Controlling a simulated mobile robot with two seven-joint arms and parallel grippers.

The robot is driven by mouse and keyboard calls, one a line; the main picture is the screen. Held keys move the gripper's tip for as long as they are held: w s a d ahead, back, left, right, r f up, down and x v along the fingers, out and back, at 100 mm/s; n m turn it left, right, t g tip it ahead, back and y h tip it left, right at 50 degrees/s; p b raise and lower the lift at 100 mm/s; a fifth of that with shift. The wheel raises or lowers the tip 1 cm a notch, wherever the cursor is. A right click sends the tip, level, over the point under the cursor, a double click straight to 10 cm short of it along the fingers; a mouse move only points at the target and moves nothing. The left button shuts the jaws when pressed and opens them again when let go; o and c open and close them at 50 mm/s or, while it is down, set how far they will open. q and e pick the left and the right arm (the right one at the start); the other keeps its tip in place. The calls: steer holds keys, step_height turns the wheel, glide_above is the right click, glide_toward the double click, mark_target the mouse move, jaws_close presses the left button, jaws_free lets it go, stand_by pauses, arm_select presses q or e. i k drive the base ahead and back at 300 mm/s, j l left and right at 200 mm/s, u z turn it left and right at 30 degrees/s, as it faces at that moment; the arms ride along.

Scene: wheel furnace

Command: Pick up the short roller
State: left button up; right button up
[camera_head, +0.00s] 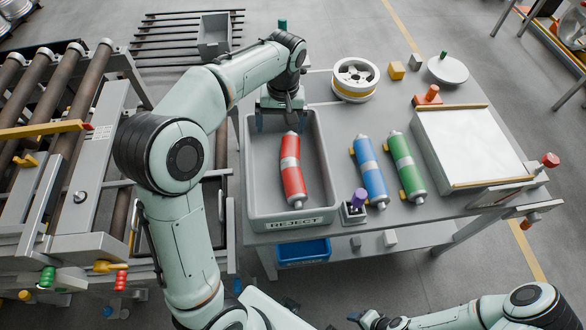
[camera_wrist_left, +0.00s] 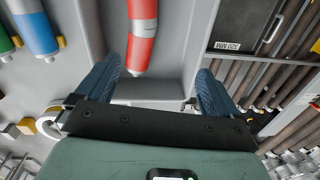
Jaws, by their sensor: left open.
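A red roller (camera_head: 292,172) with a pale middle band lies in the grey reject bin (camera_head: 252,190). It looks slightly bent. A blue roller (camera_head: 371,174) and a green roller (camera_head: 407,166) lie side by side on the table to its right. All three look alike in length; I cannot tell which is the short one. My left gripper (camera_head: 280,122) is open and empty over the bin's far end. In the left wrist view the red roller (camera_wrist_left: 141,35) shows ahead, between the blue fingers (camera_wrist_left: 165,72). My right gripper (camera_head: 366,319) is low at the bottom edge, its jaws unclear.
A white-topped box (camera_head: 470,145) stands right of the green roller. A purple-knobbed device (camera_head: 354,208) stands near the bin's front. A roller conveyor (camera_head: 75,95) is at left.

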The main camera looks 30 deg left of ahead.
mark_target(378, 196)
steer(key=k, duration=1)
